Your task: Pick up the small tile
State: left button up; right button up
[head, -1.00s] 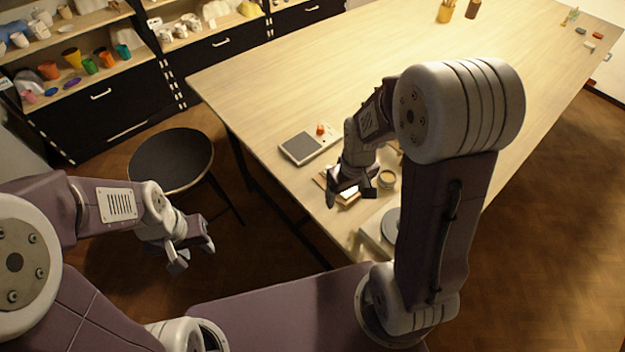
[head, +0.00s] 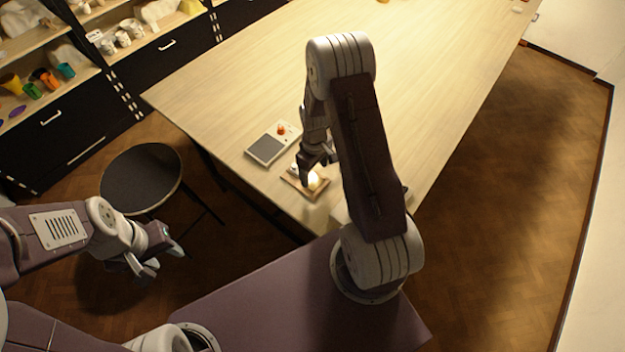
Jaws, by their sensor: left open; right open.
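My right gripper (head: 309,172) is over a small brown wooden board (head: 313,193) near the table's front left corner. It points down, and its jaws are open. A small pale, brightly lit piece (head: 314,183), perhaps the small tile, shows on the board right beside the fingers. The fingers hide part of it, and I cannot tell whether they touch it. My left gripper (head: 158,262) is open and empty, out over the floor to the left of the table.
A flat device with a grey panel (head: 266,149) and an orange-red knob (head: 281,130) lies left of the board. A black round stool (head: 141,178) stands left of the table (head: 400,60). Shelves with coloured cups (head: 32,91) are behind.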

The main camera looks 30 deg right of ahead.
aim_at(313, 181)
jog(key=shift+f+p, duration=0.3)
jog(key=shift+f, duration=0.05)
jog(key=f, duration=0.1)
jog(key=f+p, duration=0.1)
jog(key=f, duration=0.1)
jog(key=shift+w+a+f+p, duration=0.1)
jog(key=shift+a+f+p, duration=0.2)
jog(key=shift+f, duration=0.1)
jog(key=shift+w+d+f, duration=0.1)
jog(key=shift+w+f, duration=0.05)
jog(key=shift+f, duration=0.25)
jog(key=c, duration=1.5)
jog(key=shift+r, duration=0.15)
